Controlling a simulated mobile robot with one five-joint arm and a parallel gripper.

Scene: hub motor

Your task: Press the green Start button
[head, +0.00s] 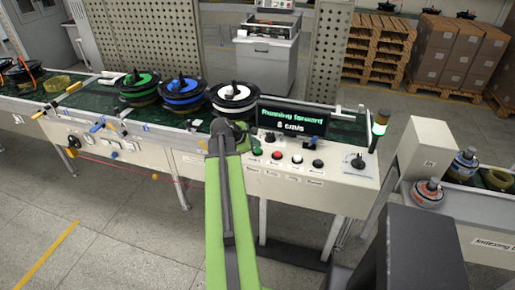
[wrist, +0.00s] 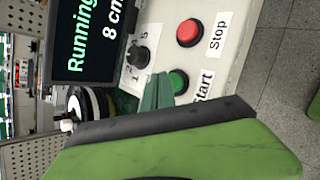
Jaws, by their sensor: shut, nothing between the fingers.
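The green Start button (wrist: 179,80) is on the pale control panel, just right of my gripper's tip in the wrist view. My gripper (wrist: 158,88) is shut and empty, its green fingers ending beside the button and overlapping its left edge. I cannot tell whether the tip touches it. In the head view my gripper (head: 240,128) is over the left part of the panel, partly hidden by my arm. The red Stop button (wrist: 189,32) and the black speed knob (wrist: 138,56) are nearby. The display (head: 292,119) reads "Running forward 8 cm/s".
A signal tower (head: 380,122) shows a green light at the panel's right end. A black-handled selector (head: 357,161) is on the panel's right. Green, blue and white hub motors stand on the conveyor (head: 195,121) to the left. A grey and white machine (head: 427,150) stands at right.

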